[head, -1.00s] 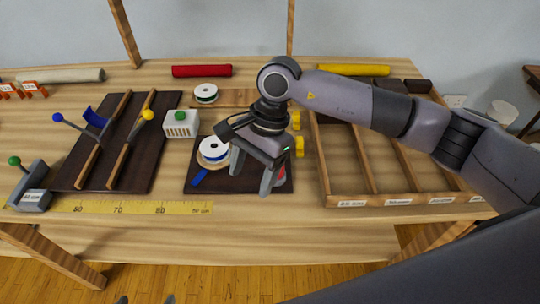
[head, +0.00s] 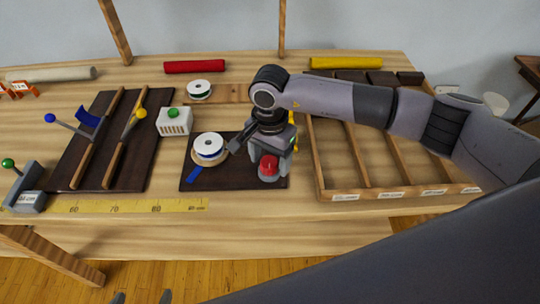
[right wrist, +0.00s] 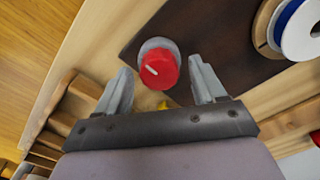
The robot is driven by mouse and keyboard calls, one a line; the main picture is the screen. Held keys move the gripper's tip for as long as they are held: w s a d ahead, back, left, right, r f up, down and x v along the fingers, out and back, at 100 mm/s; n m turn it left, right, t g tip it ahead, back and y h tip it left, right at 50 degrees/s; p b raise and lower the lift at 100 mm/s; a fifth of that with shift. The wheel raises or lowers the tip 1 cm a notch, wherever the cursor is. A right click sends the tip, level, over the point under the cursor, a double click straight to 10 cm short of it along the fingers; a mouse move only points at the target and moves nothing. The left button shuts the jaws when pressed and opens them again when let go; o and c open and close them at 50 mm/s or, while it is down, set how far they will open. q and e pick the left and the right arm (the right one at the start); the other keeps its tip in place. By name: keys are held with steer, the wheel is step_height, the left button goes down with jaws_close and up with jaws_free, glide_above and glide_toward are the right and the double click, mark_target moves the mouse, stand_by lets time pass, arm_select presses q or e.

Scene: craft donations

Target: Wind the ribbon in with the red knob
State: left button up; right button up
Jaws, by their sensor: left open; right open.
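The red knob (head: 268,165) stands on a grey base at the right side of a dark board (head: 225,180). It also shows in the right wrist view (right wrist: 158,70), with a pale pointer line. My right gripper (head: 269,170) is open over the knob. In the right wrist view its two fingertips (right wrist: 161,72) lie on either side of the knob, apart from it; their exact height is unclear. A white spool with blue ribbon (head: 208,146) sits left of the knob, and a blue ribbon tail (head: 193,174) hangs toward the front. My left gripper (head: 142,298) barely shows at the bottom edge, open.
A wooden divided tray (head: 390,191) lies right of my right gripper. A white box with a green button (head: 174,121) and a dark board with levers (head: 140,165) are at the left. A yellow ruler (head: 120,206) runs along the front edge. A second spool (head: 199,88) stands behind.

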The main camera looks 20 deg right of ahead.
steer(key=shift+c, duration=0.3)
steer(key=c, duration=1)
